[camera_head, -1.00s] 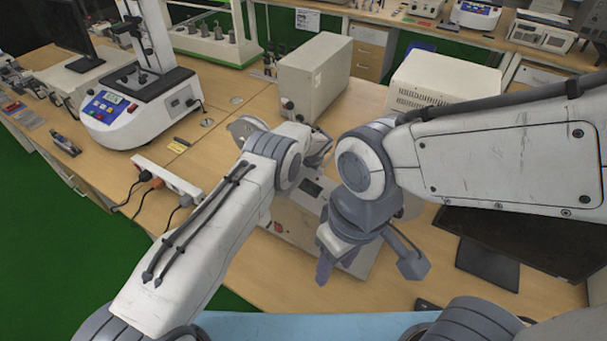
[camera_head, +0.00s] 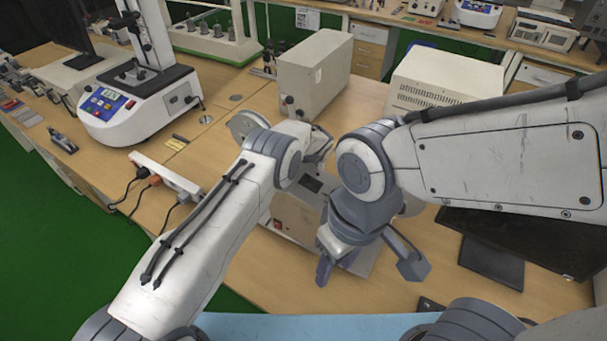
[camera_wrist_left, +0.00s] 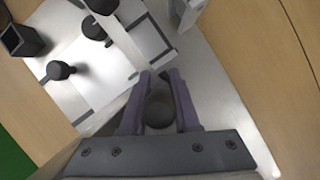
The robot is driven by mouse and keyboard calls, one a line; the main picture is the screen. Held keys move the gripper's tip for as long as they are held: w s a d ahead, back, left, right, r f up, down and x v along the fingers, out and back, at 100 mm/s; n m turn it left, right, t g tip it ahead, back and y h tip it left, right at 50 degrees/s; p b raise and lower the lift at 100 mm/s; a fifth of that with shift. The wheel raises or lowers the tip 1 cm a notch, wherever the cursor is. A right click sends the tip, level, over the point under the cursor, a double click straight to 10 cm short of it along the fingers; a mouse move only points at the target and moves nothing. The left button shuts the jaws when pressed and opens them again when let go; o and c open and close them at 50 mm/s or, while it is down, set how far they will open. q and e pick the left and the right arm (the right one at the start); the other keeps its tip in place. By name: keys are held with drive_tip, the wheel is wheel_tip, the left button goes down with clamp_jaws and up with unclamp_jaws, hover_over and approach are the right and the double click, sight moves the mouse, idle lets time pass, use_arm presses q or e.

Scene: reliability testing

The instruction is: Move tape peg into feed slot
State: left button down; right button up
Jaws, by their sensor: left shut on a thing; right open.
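In the left wrist view, my left gripper (camera_wrist_left: 160,78) is shut on a dark, round-ended peg (camera_wrist_left: 158,110) between its purple fingers, close over a pale metal machine face. Which slot it lines up with I cannot tell. In the head view, the machine (camera_head: 300,222) with a small dark display stands on the bench, largely covered by my arms. My left gripper is hidden there behind my forearm and wrist. My right gripper (camera_head: 368,271) is open and empty in front of the machine, with its fingers wide apart.
The wrist view also shows black knobs (camera_wrist_left: 60,70) and a square black cup (camera_wrist_left: 22,40) beside the fingers. A beige box (camera_head: 318,75) and a vented white case (camera_head: 443,80) stand behind. A power strip (camera_head: 165,176) lies left, and a dark monitor (camera_head: 525,238) right.

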use_arm(q)
drive_tip(key=shift+f, duration=0.1)
idle(0.3)
unclamp_jaws()
idle(0.7)
drive_tip(key=p+v, duration=0.3)
drive_tip(key=v, duration=0.1)
drive_tip(key=shift+p, duration=0.35)
drive_tip(key=p+v, duration=0.2)
drive_tip(key=shift+s+d+r, duration=0.1)
drive_tip(key=shift+s+r, duration=0.1)
drive_tip(key=shift+r, duration=0.05)
drive_tip(key=shift+d+r, duration=0.1)
